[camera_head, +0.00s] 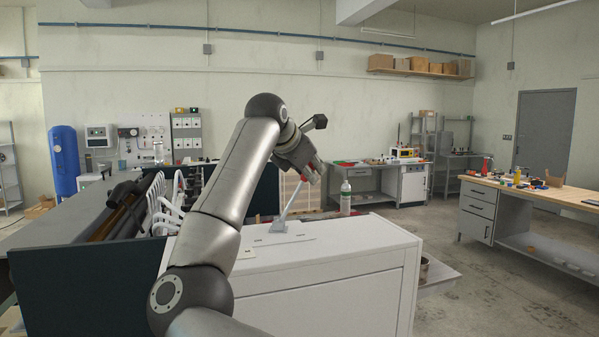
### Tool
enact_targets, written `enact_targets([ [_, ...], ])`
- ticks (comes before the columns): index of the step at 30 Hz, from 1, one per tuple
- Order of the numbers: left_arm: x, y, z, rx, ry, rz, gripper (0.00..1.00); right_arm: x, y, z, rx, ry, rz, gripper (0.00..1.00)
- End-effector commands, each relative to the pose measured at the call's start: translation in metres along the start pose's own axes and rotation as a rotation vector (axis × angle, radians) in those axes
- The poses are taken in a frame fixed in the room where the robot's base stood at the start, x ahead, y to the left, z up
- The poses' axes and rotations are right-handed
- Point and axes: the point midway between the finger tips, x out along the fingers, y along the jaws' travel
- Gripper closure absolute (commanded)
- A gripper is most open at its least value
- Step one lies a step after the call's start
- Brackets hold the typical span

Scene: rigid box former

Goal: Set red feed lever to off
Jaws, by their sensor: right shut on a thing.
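The feed lever (290,206) stands on the white cabinet top. Its grey shaft rises from a small grey base (278,228) and leans to the right. Red shows at its upper end, mostly hidden by my right gripper. My right gripper (308,174) is shut on that upper end, above the cabinet. My right arm crosses the middle of the view and hides part of the machine behind it. I cannot read the markings on the plate around the base. My left gripper is out of view.
A dark machine panel with white hoses (167,205) stands to the left. A wooden-topped bench (540,194) is at the right, with open floor between.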

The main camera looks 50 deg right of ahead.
Motion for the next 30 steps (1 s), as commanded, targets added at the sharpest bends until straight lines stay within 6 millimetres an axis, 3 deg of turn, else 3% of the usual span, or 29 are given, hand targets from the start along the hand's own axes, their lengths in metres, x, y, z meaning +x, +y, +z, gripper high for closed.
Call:
enact_targets([
  [19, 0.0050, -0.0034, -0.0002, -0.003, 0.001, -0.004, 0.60, 0.0056, -0.0082, 0.0013, 0.049, 0.035, 0.010, 1.00],
  [20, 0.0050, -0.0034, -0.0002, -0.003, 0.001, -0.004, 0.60, 0.0057, -0.0082, 0.0012, 0.049, 0.035, 0.010, 0.78],
  [24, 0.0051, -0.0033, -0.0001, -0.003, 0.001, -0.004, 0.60, 0.0057, -0.0082, 0.0012, 0.046, 0.034, 0.010, 0.60],
  [30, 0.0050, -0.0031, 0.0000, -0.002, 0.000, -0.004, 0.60, 0.0051, -0.0074, 0.0014, 0.042, 0.031, 0.011, 0.57],
])
